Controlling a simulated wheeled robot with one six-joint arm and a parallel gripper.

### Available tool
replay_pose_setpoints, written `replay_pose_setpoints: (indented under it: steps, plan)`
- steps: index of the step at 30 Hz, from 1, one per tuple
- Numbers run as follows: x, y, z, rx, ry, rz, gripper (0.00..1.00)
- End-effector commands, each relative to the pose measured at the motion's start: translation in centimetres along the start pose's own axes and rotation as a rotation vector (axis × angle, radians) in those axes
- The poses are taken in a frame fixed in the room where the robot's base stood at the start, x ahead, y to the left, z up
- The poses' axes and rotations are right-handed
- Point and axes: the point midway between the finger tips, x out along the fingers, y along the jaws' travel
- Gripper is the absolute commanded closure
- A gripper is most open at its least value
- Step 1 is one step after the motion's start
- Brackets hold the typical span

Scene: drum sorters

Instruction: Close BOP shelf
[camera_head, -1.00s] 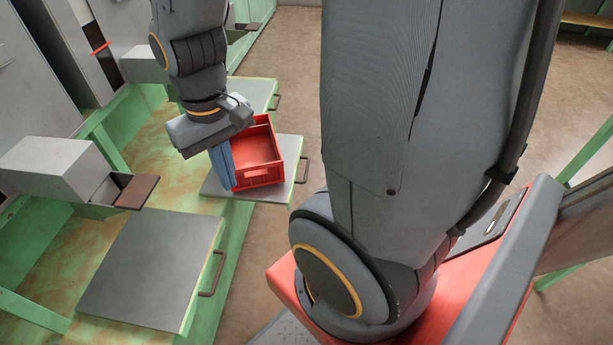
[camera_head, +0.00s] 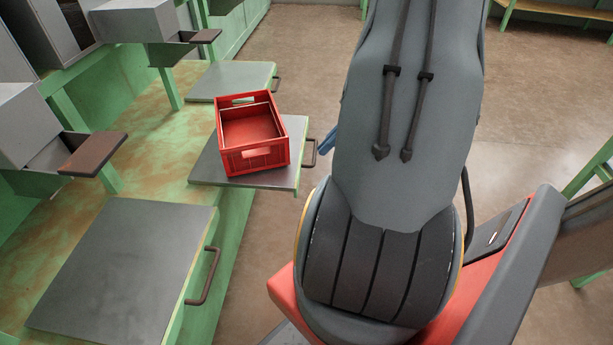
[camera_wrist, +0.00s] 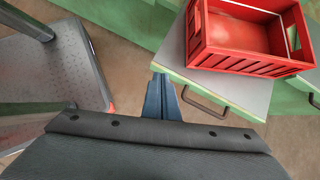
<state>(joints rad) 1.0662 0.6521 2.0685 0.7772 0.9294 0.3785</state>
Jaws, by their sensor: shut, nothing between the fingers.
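A grey shelf board (camera_head: 208,168) with green edges and a dark bar handle (camera_head: 311,153) sticks out over the floor from the green bench. A red crate (camera_head: 252,158) stands on it. No label is readable, so I cannot tell which shelf is BOP. My gripper's blue fingers (camera_head: 328,141) show just right of the handle, mostly hidden behind my arm. In the wrist view my gripper (camera_wrist: 161,80) is shut and empty, pointing at the floor side of the shelf (camera_wrist: 247,93), left of its handle (camera_wrist: 204,103). I cannot tell whether it touches.
Another grey shelf (camera_head: 125,265) with a handle lies in the near left, and one more (camera_head: 232,80) lies farther back. Grey boxes with brown flaps (camera_head: 93,153) overhang the bench. Brown floor (camera_head: 290,60) is open beyond the shelves.

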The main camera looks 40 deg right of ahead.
Motion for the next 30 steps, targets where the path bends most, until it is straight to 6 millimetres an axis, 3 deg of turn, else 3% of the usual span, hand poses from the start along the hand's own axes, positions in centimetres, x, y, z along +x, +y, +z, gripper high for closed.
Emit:
replay_pose_setpoints:
  steps: [1,3,6,9,14,28,30]
  plan:
    - [0.4,-0.5,-2.8,0.079,-0.023,-0.045,1.0]
    - [0.3,-0.9,-5.2,0.161,-0.053,-0.095,1.0]
    - [0.0,-1.3,-7.5,0.239,-0.081,-0.145,1.0]
    - [-0.1,-1.5,-8.6,0.28,-0.098,-0.171,1.0]
    - [1.0,-1.8,-8.8,0.29,-0.102,-0.178,1.0]
    - [9.7,-3.3,-8.1,0.287,-0.101,-0.173,1.0]
    - [10.3,-3.8,-7.2,0.284,-0.1,-0.174,1.0]
